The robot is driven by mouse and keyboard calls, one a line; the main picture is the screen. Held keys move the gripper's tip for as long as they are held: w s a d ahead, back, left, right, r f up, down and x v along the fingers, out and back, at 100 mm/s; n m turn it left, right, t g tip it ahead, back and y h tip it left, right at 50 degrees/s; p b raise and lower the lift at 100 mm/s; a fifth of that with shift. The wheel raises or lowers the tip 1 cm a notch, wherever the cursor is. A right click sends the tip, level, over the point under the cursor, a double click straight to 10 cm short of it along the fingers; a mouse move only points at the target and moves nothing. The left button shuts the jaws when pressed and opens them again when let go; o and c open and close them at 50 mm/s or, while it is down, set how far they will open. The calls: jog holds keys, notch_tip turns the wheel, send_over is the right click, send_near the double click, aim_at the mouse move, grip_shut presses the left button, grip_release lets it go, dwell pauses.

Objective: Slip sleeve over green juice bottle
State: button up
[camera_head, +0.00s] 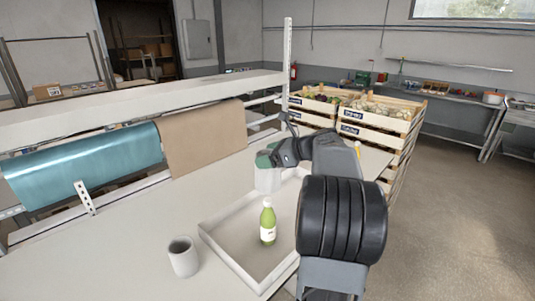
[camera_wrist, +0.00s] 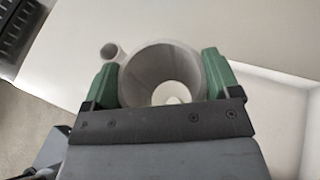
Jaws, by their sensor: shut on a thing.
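The green juice bottle (camera_head: 267,225), with a white label and pale cap, stands upright in a shallow tray (camera_head: 222,247). My gripper (camera_head: 268,161) has green fingertips and is shut on a pale, open-ended sleeve (camera_head: 266,181), which it holds upright. In the head view the sleeve appears just above the bottle's cap in the picture, apart from it. In the wrist view the sleeve (camera_wrist: 138,75) sits between the green fingers (camera_wrist: 160,78). I look down into it and see a bright patch at its bottom; I cannot tell what that is.
A grey cup-like cylinder (camera_head: 183,257) stands on the table left of the tray. Rolls of teal (camera_head: 85,168) and brown (camera_head: 205,136) material hang behind. Wooden produce crates (camera_head: 375,126) stand at the back right. The table's left front is clear.

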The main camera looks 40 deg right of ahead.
jog(key=b, duration=0.3)
send_over(268, 212)
jog(key=w, duration=0.1)
jog(key=shift+f, duration=2.15)
jog(key=shift+w+d+f+b, duration=0.15)
jog(key=shift+f+b, duration=1.65)
jog(key=shift+f, duration=1.2)
jog(key=shift+s+d+f+b, duration=0.15)
jog(key=shift+f+b, duration=1.65)
jog(key=shift+f, duration=1.25)
jog(key=shift+w+d+f+b, duration=0.15)
jog(key=shift+f+b, duration=1.65)
jog(key=shift+f, duration=1.2)
jog(key=o, duration=0.5)
jog(key=v, duration=1.4)
jog(key=shift+b, duration=0.3)
